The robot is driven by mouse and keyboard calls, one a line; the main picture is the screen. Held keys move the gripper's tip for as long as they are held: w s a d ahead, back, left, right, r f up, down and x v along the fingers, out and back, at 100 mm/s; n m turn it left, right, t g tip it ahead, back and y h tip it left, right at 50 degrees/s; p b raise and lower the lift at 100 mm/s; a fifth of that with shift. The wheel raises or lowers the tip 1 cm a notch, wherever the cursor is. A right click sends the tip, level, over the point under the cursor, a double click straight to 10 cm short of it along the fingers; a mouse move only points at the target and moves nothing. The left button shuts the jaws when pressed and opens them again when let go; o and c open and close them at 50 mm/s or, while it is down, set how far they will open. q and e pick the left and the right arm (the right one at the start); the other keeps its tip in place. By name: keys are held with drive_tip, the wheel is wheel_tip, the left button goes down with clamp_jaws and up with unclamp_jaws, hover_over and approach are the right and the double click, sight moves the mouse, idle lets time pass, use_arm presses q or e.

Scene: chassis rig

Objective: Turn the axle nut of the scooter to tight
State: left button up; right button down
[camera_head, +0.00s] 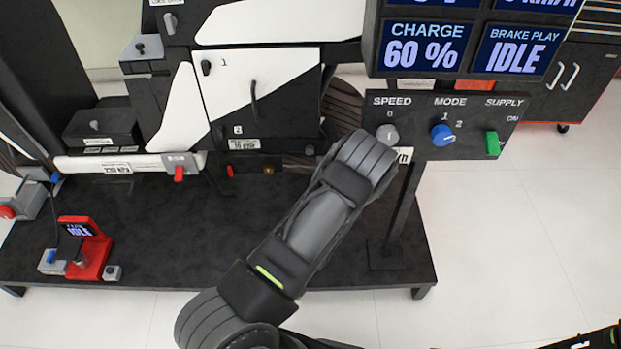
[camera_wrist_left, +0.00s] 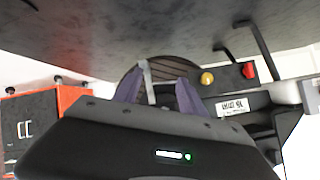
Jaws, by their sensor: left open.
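The scooter's dark, ribbed wheel (camera_head: 341,108) shows behind my left arm in the head view. The wheel also shows in the left wrist view (camera_wrist_left: 133,82), which is upside down. My left gripper (camera_wrist_left: 158,92) is open, its two fingers pointing toward the wheel. A narrow grey upright piece (camera_wrist_left: 147,80) shows between the fingers; I cannot tell whether it is part of the axle nut or the fork. I cannot make out the axle nut. In the head view my left arm hides the gripper's fingers. My right gripper is not in view.
A control panel (camera_head: 472,146) with knobs and a green switch stands right of my left arm, under a display reading IDLE. A red lever (camera_head: 230,172) and a yellow knob (camera_head: 268,170) sit left of the wheel. The black platform (camera_head: 180,235) is largely clear in front.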

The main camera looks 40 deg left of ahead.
use_arm(q)
drive_tip(key=w+a+r+m+t+y+b, duration=0.1)
drive_tip(key=w+a+t+y+b, duration=0.3)
drive_tip(key=w, duration=0.3)
drive_tip(key=m+t+b, duration=0.1)
drive_tip(key=t+b, duration=0.1)
approach(310, 152)
drive_tip(key=shift+w+a+r, duration=0.2)
drive_tip(key=shift+w+a, duration=0.05)
drive_tip(key=shift+w, duration=0.15)
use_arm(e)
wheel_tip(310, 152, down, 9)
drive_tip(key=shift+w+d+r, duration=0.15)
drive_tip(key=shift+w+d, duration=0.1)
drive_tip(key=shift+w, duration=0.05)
use_arm(q)
drive_tip(key=b+x, duration=0.1)
drive_tip(key=x, duration=0.2)
drive_tip(key=b+x, duration=0.1)
drive_tip(key=x, duration=0.3)
drive_tip(key=shift+f, duration=0.25)
drive_tip(key=shift+w+a+r, duration=0.1)
drive_tip(key=shift+w+a, duration=0.1)
drive_tip(key=shift+w, duration=0.1)
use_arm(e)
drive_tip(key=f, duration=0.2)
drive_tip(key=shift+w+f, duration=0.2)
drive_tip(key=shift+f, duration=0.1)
use_arm(q)
drive_tip(key=shift+c, duration=0.4)
